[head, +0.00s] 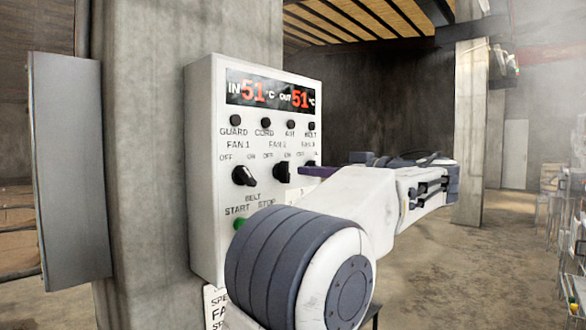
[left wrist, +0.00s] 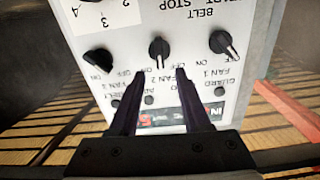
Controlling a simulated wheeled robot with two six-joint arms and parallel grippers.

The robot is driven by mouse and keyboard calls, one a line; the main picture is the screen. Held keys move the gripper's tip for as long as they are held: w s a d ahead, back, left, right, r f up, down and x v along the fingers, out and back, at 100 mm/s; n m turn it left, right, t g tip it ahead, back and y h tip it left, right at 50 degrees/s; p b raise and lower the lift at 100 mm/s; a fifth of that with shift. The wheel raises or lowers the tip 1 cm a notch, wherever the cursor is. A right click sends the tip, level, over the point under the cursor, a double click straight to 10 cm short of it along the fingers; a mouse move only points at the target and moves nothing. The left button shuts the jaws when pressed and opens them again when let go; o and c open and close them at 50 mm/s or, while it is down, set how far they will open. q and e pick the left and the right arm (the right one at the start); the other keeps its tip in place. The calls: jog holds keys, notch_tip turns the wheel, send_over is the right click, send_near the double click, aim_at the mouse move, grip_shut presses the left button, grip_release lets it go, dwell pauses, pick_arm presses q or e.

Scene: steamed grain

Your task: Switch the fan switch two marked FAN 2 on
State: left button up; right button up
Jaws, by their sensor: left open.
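The white control panel (head: 205,150) is fixed to a concrete pillar. Its black FAN 2 knob (head: 282,172) sits between the FAN 1 knob (head: 244,175) and the partly hidden FAN 3 knob (head: 308,164). My left gripper (head: 318,171) reaches the panel from the right. In the upside-down left wrist view, the FAN 2 knob (left wrist: 159,48) is just beyond the open fingertips of my left gripper (left wrist: 160,73), about centred between them. The fingers look apart from the knob. Its exact setting is hard to read. My right gripper is not in view.
A red 51 display (head: 270,93) and several round lamps are above the knobs. A green start button (head: 239,223) is below, partly behind my arm. A grey metal plate (head: 68,170) stands left of the pillar. Open floor (head: 440,275) lies to the right.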

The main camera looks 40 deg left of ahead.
aim_at(289, 169)
pick_arm(q)
jog(key=a, duration=0.3)
jog(key=a+p, duration=0.1)
jog(key=a, duration=0.1)
jog(key=shift+w+a+r+p, duration=0.1)
jog(key=shift+w+a+p, duration=0.1)
jog(key=shift+a+p, duration=0.15)
jog(key=shift+a, duration=0.55)
jog(key=shift+w, duration=0.1)
grip_shut()
